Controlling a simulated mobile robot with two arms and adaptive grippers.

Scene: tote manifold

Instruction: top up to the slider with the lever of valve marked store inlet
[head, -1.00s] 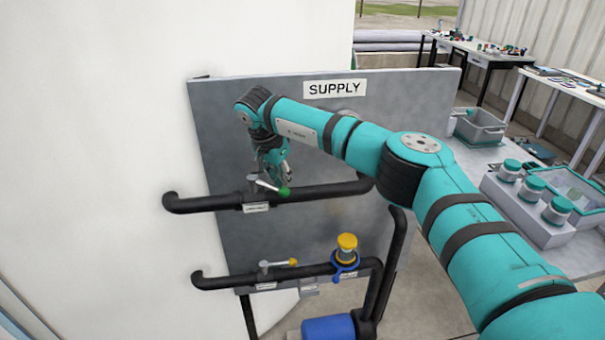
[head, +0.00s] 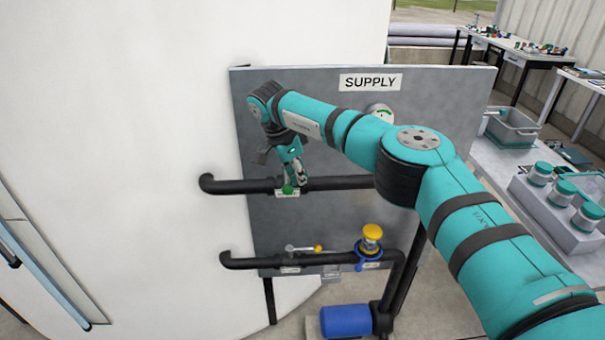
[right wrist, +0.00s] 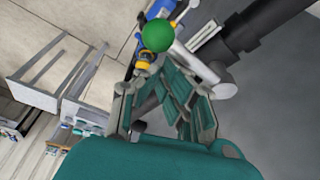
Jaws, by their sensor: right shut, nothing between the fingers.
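The upper black pipe (head: 235,187) carries a valve whose lever ends in a green knob (head: 289,189). The knob now sits in front of the pipe, over its label, which is too small to read. In the right wrist view the green knob (right wrist: 157,35) and its silver lever (right wrist: 203,66) lie just beyond my right fingers. My right gripper (head: 297,180) is shut and empty, right at this lever; I cannot tell whether it touches. A round gauge (head: 380,111) with a green band is partly hidden by my right arm. My left gripper is out of view.
The lower pipe (head: 245,262) has a yellow-knobbed lever (head: 303,248) pointing right and a yellow-topped fitting (head: 372,233) with a blue ring. A blue cylinder (head: 346,321) stands below. The grey SUPPLY panel (head: 330,222) backs the pipes.

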